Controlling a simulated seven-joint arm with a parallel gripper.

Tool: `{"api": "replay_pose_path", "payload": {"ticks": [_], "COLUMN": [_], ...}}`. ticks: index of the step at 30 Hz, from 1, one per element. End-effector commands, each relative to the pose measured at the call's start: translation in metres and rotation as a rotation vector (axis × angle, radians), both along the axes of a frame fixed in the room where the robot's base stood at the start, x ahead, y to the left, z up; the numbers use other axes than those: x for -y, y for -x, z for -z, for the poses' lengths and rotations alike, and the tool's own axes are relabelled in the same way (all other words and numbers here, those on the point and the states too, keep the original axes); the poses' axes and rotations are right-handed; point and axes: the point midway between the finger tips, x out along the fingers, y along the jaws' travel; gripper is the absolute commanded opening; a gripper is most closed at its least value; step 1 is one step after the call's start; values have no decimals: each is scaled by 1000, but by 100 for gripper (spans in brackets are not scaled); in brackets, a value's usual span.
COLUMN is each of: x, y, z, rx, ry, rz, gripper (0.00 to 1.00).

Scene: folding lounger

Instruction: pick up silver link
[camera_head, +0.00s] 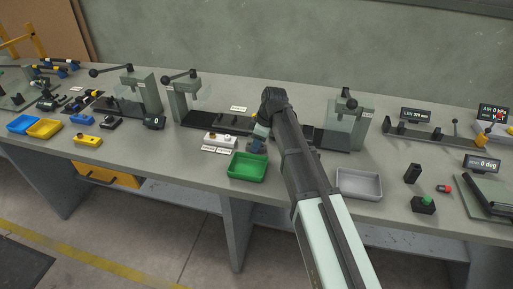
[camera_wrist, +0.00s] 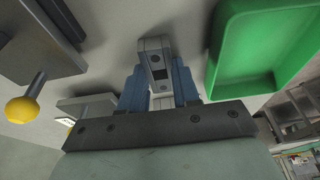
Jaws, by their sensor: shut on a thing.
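The silver link (camera_wrist: 153,55) is a pale grey bar with dark openings, seen in the wrist view between the blue fingers of my gripper (camera_wrist: 160,85). The fingers are shut on it, one on each side, and its far end sticks out past them. In the head view my gripper (camera_head: 257,146) is low over the bench, just behind the green tray (camera_head: 249,166). The link cannot be made out there. The green tray also shows in the wrist view (camera_wrist: 225,55), to the right of the link and apart from it.
A pale block with small knobs (camera_head: 220,138) stands left of my gripper. Lever presses stand at the left (camera_head: 180,100) and right (camera_head: 345,125). A yellow knob (camera_wrist: 22,109) shows in the wrist view.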

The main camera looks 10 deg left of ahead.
Motion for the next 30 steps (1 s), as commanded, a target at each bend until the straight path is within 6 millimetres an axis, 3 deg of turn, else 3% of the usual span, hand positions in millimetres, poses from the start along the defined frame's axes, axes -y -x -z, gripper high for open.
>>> {"api": "replay_pose_path", "payload": {"ticks": [11,30], "x": [0,0], "y": [0,-1], "z": [-5,-45], "rx": [0,1], "ry": [0,-1], "rz": [0,0], "gripper": [0,0]}}
